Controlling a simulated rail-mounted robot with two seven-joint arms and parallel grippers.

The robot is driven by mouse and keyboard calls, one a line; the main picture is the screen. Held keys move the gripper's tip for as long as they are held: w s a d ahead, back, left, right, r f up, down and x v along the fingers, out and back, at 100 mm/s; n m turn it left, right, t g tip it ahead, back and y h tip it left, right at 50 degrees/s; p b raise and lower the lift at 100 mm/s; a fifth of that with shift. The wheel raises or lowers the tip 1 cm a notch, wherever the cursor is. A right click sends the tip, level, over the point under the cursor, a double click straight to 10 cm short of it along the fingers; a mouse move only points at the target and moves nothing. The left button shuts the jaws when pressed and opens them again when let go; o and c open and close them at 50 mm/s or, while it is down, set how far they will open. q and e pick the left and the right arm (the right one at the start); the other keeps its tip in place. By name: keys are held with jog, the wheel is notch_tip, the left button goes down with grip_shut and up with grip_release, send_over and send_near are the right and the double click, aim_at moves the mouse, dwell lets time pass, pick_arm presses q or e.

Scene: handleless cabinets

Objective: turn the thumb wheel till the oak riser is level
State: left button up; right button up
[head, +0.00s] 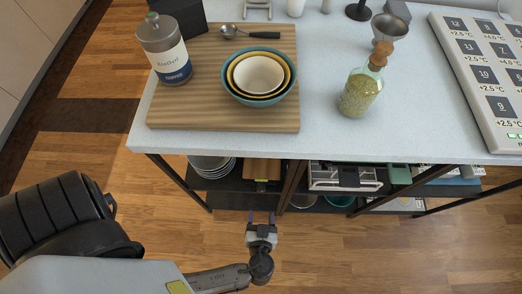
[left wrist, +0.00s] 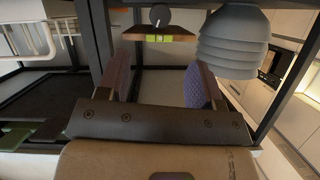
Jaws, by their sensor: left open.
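The oak riser (head: 262,169) is on the dark shelf under the worktop in the head view. In the left wrist view, which looks upside down, the riser's front edge (left wrist: 132,37) carries a yellow-green level vial (left wrist: 158,38). Beside the vial is a dark round thumb wheel (left wrist: 159,16) with a white mark. The bubble is too small to read, and I cannot tell whether the riser is level. My left gripper (head: 261,217) is open and empty, in front of the riser and apart from it. Its fingers (left wrist: 160,85) point towards the wheel. My right gripper is not in view.
Stacked plates or bowls (head: 212,166) stand beside the riser; they show in the left wrist view (left wrist: 232,45). A dark frame post (head: 292,185) and a white wire rack (head: 342,178) are on the other side. The worktop (head: 315,140) overhangs the shelf. Floor in front is clear.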

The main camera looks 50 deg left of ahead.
aim_at(260, 191)
pick_arm(q)
jog(key=b+x, duration=0.2)
jog(key=x, duration=0.9)
jog(key=shift+w+a+f, duration=0.2)
jog(key=shift+w+a, duration=0.05)
jog(key=c, duration=0.9)
jog(key=shift+f+b, duration=0.2)
jog(key=shift+b, duration=0.5)
jog(key=n+t+h+b, duration=0.1)
jog(key=n+b, duration=0.1)
jog(key=b, duration=0.1)
jog(key=shift+s+f, duration=0.1)
jog(key=shift+s, duration=0.05)
jog(key=shift+n+b, duration=0.3)
jog(key=shift+b, duration=0.2)
jog(key=shift+r, duration=0.3)
jog(key=o, duration=0.9)
